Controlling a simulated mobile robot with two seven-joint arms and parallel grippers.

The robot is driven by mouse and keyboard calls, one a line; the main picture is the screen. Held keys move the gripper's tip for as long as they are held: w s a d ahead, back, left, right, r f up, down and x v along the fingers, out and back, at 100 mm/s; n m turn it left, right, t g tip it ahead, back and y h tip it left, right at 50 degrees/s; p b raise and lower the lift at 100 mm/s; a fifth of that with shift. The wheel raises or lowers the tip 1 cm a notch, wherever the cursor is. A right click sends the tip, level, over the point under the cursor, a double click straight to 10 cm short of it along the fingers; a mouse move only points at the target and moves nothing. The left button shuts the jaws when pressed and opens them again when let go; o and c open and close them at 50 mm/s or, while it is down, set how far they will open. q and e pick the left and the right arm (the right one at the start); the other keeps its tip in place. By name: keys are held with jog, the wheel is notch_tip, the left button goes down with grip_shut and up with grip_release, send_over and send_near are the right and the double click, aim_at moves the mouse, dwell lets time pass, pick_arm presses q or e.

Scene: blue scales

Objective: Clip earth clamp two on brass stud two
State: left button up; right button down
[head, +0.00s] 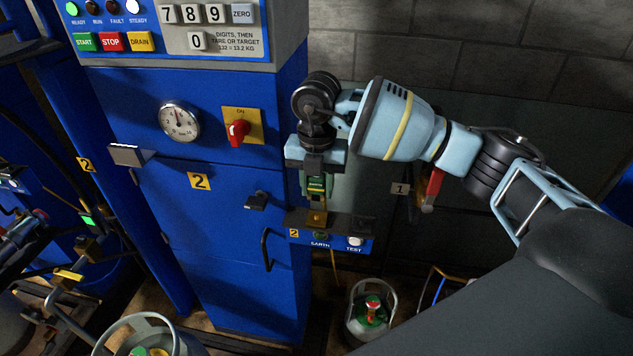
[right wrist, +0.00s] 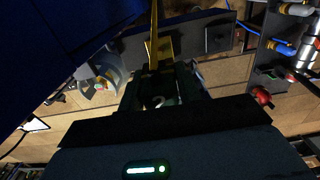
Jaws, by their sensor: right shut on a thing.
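My right gripper (head: 316,165) is shut on the green earth clamp (head: 317,184) and holds it jaws-down in front of the right edge of the blue cabinet. The clamp's green body also shows in the right wrist view (right wrist: 165,92), between the fingers. Brass stud two (head: 317,218) is on the small dark shelf beside the yellow "2" label, directly below the clamp. The clamp's lower end is at or just above the stud; I cannot tell whether they touch. My left gripper is not in view.
The shelf's blue front (head: 335,242) carries an EARTH lamp and a white TEST button. The blue cabinet (head: 215,230) with a red rotary switch (head: 238,130) stands to the left. A red-handled item (head: 433,186) hangs near plate "1". A gas cylinder (head: 371,312) stands below.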

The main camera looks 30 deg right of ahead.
aim_at(317, 215)
jog(key=shift+f+b, duration=0.65)
jog(key=shift+f, duration=1.3)
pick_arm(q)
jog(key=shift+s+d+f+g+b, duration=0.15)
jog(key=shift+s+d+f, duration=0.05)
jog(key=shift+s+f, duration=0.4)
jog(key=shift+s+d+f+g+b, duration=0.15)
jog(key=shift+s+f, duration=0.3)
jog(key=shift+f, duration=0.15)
pick_arm(e)
jog(key=shift+f, duration=0.65)
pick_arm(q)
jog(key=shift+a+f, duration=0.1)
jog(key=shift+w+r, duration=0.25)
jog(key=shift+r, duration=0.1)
pick_arm(e)
jog(key=shift+r, duration=0.1)
pick_arm(q)
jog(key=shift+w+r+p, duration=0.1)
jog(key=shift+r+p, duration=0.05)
jog(key=shift+p, duration=0.15)
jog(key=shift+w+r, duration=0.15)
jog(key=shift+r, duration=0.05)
